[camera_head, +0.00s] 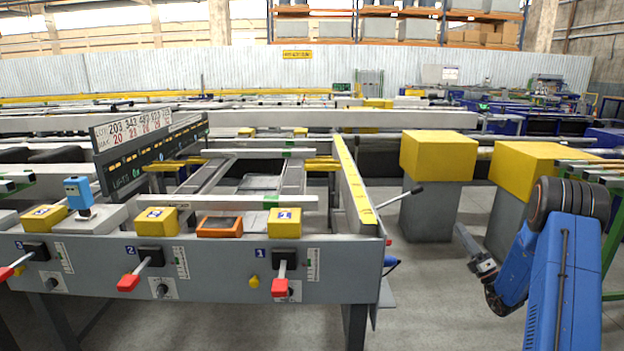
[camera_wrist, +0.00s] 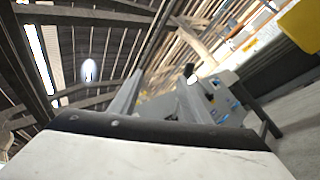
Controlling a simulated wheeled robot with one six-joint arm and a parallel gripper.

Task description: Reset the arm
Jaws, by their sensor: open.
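My arm, blue with a dark joint, is folded at the right of the head view. My gripper (camera_head: 464,236) is at its lower left end, over bare floor, right of the table and in front of the yellow-topped posts. It looks small and grey there, with nothing seen in it and touching nothing. In the wrist view the picture is tilted; a pale surface with a dark edge fills the bottom, and two grey finger shapes seem to stand apart above it.
The grey runout table (camera_head: 200,268) has red-ended levers, yellow boxes and an orange box (camera_head: 219,226). A black-handled lever (camera_head: 404,199) sticks out from its right end. Two yellow-topped posts (camera_head: 437,157) (camera_head: 541,165) stand near my arm. Floor between table and arm is clear.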

